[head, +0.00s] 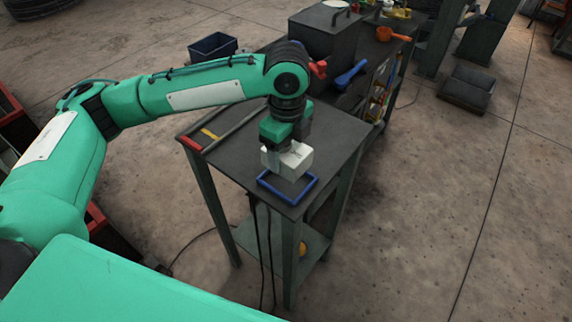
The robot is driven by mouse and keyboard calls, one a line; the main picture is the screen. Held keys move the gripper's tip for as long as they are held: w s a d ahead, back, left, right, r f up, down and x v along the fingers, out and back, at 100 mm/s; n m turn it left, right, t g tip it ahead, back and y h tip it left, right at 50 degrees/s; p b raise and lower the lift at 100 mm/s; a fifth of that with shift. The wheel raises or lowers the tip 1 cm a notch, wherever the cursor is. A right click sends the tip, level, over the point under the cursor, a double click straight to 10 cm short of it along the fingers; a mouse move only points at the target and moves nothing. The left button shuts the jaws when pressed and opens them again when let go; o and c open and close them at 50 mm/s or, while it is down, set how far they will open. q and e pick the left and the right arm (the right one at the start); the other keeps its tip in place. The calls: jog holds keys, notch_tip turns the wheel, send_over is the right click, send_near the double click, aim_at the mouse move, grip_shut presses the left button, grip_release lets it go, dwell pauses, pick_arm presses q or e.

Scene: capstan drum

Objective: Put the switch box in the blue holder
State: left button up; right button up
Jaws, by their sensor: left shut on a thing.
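The switch box (289,160) is a small white-grey block. My left gripper (286,145) is shut on it from above, over the front part of the dark table. The blue holder (268,190) is a low rectangular frame on the table top near its front corner. The box shows at the back of the frame and overlaps its far side in the picture. I cannot tell whether the box touches the table or hangs a little above it. The gripper's fingertips are mostly hidden by the box and the wrist. My right gripper is not in view.
The dark table (234,160) has tools with red (189,143) and yellow (211,134) handles at its left edge. Behind stand a dark box (325,35), a blue tool (350,75) and an orange scoop (392,34). Cables hang below the table front.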

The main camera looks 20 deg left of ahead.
pick_arm(q)
notch_tip(320, 180, down, 2)
jog(key=shift+f, duration=0.1)
notch_tip(320, 180, down, 4)
jog(key=shift+r+p, duration=0.1)
jog(key=shift+p, duration=0.3)
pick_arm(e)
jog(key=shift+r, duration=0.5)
pick_arm(q)
jog(key=shift+f, duration=0.2)
jog(key=o, duration=1.4)
jog(key=shift+f, duration=0.1)
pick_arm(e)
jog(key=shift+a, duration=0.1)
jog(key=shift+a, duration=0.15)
pick_arm(q)
notch_tip(320, 180, up, 12)
jog(key=shift+f+b, duration=0.2)
jog(key=shift+b, duration=1)
jog(key=shift+r, duration=0.4)
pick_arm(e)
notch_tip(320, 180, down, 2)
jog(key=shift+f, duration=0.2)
